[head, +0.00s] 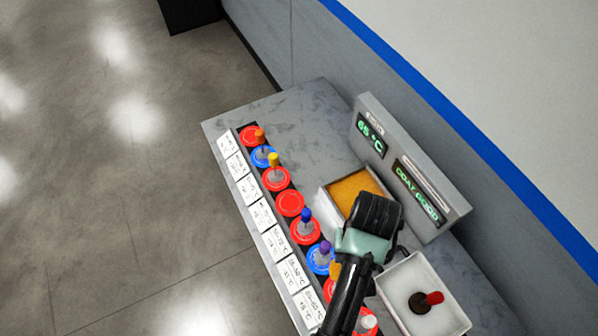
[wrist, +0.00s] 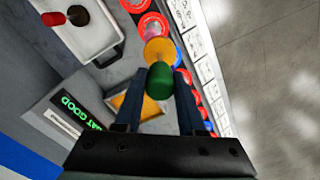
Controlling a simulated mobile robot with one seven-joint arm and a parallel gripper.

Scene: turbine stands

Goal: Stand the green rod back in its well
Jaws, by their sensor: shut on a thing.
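The green rod shows in the wrist view as a rounded green end (wrist: 160,82) between the two dark fingers of my gripper (wrist: 158,74). My gripper is shut on it. A gold round part (wrist: 160,51) lies just beyond the green end, and I cannot tell whether it belongs to the rod. In the head view my gripper (head: 345,296) hangs over the lower part of the row of wells and hides the green rod. The row has red and blue ringed wells (head: 291,203). Whether the rod touches a well cannot be told.
Several coloured rods stand in the row, including a blue rod (head: 305,215) and a purple rod (head: 325,247). A white tray (head: 458,325) holds a red-topped rod (head: 434,298). An orange-filled tray (head: 330,202) and a display panel (head: 455,208) reading "COAT GOOD" stand behind. White labels (head: 262,216) line the front.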

